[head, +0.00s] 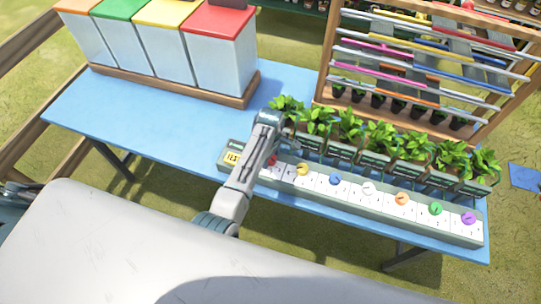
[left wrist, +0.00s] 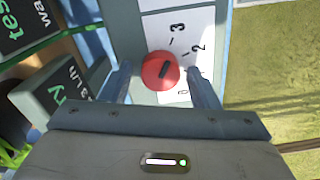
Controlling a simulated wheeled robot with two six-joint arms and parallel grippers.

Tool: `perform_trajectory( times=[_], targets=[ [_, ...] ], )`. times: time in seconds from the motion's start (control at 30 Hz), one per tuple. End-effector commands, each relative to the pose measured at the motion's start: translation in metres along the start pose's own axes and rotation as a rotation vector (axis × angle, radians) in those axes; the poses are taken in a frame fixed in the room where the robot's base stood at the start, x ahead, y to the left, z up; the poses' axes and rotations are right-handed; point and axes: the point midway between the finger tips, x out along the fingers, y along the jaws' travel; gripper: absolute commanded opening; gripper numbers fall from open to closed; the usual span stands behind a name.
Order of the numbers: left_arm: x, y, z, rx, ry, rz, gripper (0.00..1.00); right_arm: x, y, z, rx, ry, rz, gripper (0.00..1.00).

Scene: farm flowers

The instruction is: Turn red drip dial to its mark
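The red dial (left wrist: 160,71) is a round knob with a dark pointer bar on a white panel, with figures such as 3 and 2 printed beside it. In the head view only a bit of the red dial (head: 273,160) shows beside my arm, near the left end of the long dial strip (head: 370,218). My left gripper (left wrist: 160,72) is open, one finger on each side of the dial, with a narrow gap showing to each. In the head view my left gripper (head: 278,138) is mostly hidden. My right gripper is not in view.
Yellow (head: 302,169), blue (head: 335,179), white, orange, green and purple dials continue rightward on the strip. Potted plants (head: 350,125) with dark signs (head: 341,152) stand close behind it. Lidded bins (head: 222,50) stand at the back left; the blue table (head: 150,115) is clear before them.

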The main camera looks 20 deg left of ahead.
Motion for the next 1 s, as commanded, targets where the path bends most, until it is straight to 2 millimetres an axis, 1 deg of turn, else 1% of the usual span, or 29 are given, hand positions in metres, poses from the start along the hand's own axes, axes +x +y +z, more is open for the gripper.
perform_trajectory(
  times=[0.3,0.43,0.57,0.8,0.9,1.0],
  targets=[
    [0.000,0.000,0.000,0.001,0.000,-0.001,0.59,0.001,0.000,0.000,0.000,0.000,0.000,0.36],
    [-0.009,0.001,0.000,0.001,0.000,0.002,0.59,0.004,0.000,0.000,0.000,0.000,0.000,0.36],
    [-0.029,0.001,0.000,0.000,0.000,0.004,0.59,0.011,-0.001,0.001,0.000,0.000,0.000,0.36],
    [-0.077,0.001,0.000,0.000,0.000,0.003,0.59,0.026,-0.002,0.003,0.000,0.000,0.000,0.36],
    [-0.093,0.001,0.000,0.000,0.000,0.004,0.59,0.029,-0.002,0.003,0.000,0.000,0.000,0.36],
    [-0.102,0.000,0.000,0.001,0.000,0.001,0.59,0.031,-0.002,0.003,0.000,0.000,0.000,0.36]
  ],
)
